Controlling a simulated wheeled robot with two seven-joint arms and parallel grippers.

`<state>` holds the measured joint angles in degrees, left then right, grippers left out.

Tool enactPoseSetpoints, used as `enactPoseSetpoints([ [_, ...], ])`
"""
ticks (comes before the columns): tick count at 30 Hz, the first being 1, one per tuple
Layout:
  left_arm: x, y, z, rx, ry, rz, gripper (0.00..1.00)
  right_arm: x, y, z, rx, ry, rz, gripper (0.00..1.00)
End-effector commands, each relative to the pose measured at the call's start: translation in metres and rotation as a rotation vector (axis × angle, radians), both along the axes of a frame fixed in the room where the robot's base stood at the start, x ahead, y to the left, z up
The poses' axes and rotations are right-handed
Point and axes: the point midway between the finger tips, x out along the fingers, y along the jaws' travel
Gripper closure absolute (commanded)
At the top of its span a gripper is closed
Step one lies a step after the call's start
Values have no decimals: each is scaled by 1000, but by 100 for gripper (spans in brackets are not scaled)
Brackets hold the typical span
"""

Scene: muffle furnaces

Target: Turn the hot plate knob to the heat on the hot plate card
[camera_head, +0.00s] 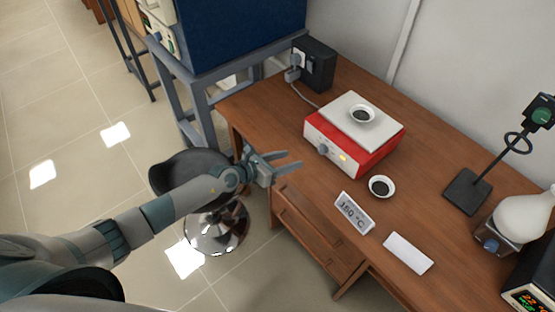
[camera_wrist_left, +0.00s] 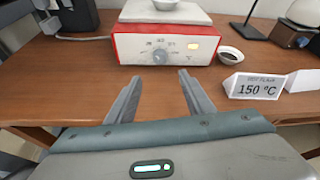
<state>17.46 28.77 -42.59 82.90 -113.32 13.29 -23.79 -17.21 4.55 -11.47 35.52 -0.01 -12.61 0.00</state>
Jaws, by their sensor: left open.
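The red hot plate (camera_head: 352,152) with a white top stands on the wooden table. Its grey knob (camera_head: 323,150) is on the front face, left of a small lit yellow display; the knob also shows in the left wrist view (camera_wrist_left: 159,56). The hot plate card (camera_head: 354,212) is a white tent card reading 150 °C; it also shows in the left wrist view (camera_wrist_left: 254,87). My left gripper (camera_head: 290,162) is open and empty, in front of the hot plate and apart from the knob. In the left wrist view its fingers (camera_wrist_left: 157,82) point toward the knob. My right gripper is out of view.
A dish with dark contents (camera_head: 362,114) sits on the hot plate, and another (camera_head: 381,187) stands beside it. A blank white card (camera_head: 408,253), a stand (camera_head: 468,190) and a flask heater are at right. A black socket box (camera_head: 316,64) is behind. A stool (camera_head: 200,180) stands below my arm.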

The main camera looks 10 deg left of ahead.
Motion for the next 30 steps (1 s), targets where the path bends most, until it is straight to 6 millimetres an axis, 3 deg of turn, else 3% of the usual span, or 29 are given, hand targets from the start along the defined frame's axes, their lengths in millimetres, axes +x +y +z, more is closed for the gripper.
enactPoseSetpoints([
  [9, -27, 23, 14, 0, 1, 0, 52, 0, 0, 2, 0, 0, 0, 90],
  [24, -31, 26, 15, -6, 5, 1, 52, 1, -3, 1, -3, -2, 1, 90],
  [30, -37, 27, 12, -107, 83, 21, 52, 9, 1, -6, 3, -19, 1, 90],
])
